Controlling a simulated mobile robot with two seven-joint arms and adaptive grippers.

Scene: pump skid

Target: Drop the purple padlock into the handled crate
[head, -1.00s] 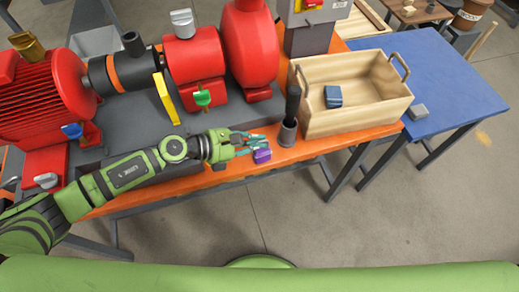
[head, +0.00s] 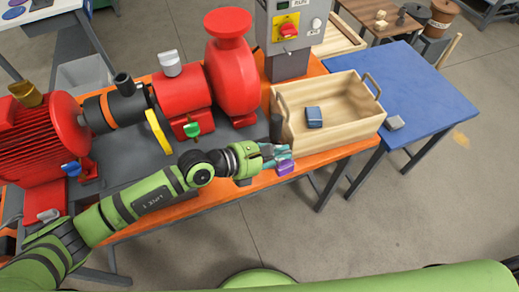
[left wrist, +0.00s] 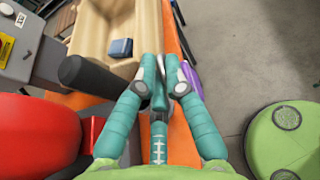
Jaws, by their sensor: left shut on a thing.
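The purple padlock (head: 286,167) is held at the fingertips of my left gripper (head: 277,157), at the front edge of the orange bench. In the left wrist view my left gripper's teal fingers (left wrist: 160,88) are closed together, with the padlock (left wrist: 191,80) on their right side, partly hidden by a finger. Which part of the padlock is gripped is hidden. The handled crate (head: 345,133), light wood with two handles, stands just beyond and to the right of the gripper. It is ahead in the left wrist view (left wrist: 95,35). My right gripper is not in view.
A blue block (head: 314,117) lies in the crate, otherwise open. Red pump parts (head: 232,75) fill the bench to the left.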

